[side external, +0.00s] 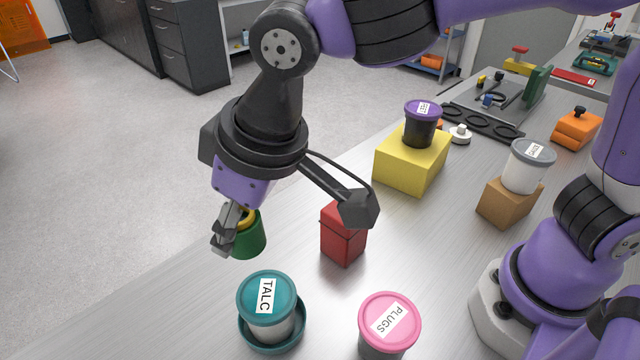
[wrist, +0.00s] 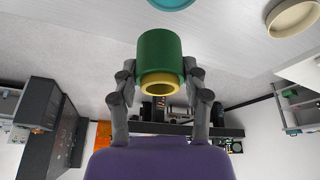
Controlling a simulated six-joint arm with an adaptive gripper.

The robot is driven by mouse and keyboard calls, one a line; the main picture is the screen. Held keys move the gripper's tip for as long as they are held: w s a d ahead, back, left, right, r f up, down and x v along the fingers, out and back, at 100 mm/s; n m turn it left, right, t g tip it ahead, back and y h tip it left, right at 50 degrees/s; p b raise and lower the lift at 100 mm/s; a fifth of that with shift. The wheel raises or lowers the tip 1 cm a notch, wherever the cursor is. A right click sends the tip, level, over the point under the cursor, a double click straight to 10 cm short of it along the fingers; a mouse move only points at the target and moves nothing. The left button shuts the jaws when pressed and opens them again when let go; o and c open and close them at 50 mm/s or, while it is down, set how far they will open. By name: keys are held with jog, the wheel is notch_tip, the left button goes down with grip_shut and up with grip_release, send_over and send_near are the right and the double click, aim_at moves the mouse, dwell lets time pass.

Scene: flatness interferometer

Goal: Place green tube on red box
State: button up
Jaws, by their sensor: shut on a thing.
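A green tube (side external: 249,240) with a yellow inner ring is held in my gripper (side external: 229,232), to the left of the red box. In the wrist view the green tube (wrist: 159,58) sits between the two fingers of my gripper (wrist: 160,85), its yellow-rimmed opening facing the camera. The red box (side external: 343,234) stands upright on the metal table, a lidded block with a flat top. In the side view the tube is apart from the box. I cannot tell its exact height above the table. The red box is not seen in the wrist view.
A teal-lidded TALC jar (side external: 268,299) in a teal dish and a pink-lidded PLUGS jar (side external: 389,322) stand in front. A yellow block (side external: 411,162) carries a purple-lidded jar (side external: 421,122). A brown block (side external: 509,203) carries a grey-lidded jar (side external: 526,167). The table's left edge is near the tube.

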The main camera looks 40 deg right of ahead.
jog(key=d+r+m+h, duration=0.3)
jog(key=d+m, duration=0.6)
jog(key=d, duration=0.6)
jog(key=shift+m, duration=0.4)
jog(key=f, duration=0.5)
jog(key=d+f, duration=0.1)
jog(key=f, duration=0.2)
jog(key=shift+s, duration=0.35)
jog(key=shift+f, duration=0.1)
jog(key=o, duration=1.2)
jog(key=shift+c, duration=0.2)
